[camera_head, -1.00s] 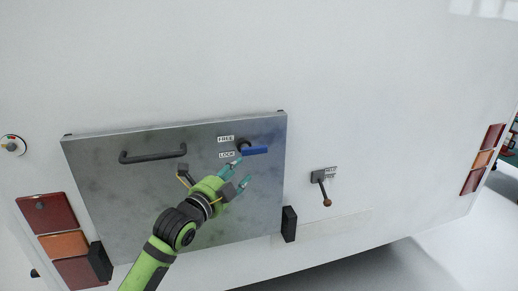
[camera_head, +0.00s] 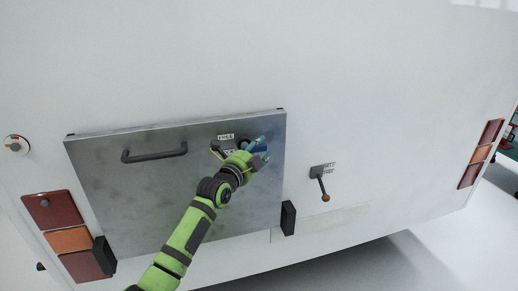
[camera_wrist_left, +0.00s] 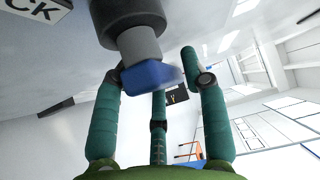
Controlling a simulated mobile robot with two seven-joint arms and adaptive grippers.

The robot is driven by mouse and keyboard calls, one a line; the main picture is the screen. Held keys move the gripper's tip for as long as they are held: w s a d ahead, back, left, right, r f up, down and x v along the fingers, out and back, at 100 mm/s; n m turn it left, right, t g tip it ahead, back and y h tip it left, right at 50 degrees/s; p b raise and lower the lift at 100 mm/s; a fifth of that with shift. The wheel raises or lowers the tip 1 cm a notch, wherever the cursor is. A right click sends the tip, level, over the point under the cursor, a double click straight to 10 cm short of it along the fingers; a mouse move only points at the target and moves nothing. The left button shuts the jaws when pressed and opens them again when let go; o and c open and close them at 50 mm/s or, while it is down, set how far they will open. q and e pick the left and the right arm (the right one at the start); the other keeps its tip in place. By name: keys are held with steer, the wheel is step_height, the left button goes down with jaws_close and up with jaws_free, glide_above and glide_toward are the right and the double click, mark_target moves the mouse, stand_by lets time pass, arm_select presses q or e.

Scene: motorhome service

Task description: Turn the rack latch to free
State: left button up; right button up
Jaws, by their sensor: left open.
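The rack latch is a blue handle (camera_head: 257,149) on a dark pivot, on the upper right of the grey metal panel (camera_head: 130,200). It points right and is partly hidden by my left gripper (camera_head: 261,149). In the left wrist view the blue handle (camera_wrist_left: 150,75) shows close up below its dark round pivot. The teal fingers of my left gripper (camera_wrist_left: 158,100) are spread and open around the handle; I cannot tell if they touch it. The FREE label (camera_head: 226,137) shows above; the LOCK label is mostly hidden by my gripper. My right gripper is not in view.
A dark bar handle (camera_head: 154,153) is on the panel's upper left. A small lever (camera_head: 320,183) with a reddish knob sits on the white wall to the right. Black blocks (camera_head: 288,218) stand at the panel's lower corners. The wall above is clear.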

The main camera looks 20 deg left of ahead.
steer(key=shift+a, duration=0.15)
arm_select(q)
jaws_close()
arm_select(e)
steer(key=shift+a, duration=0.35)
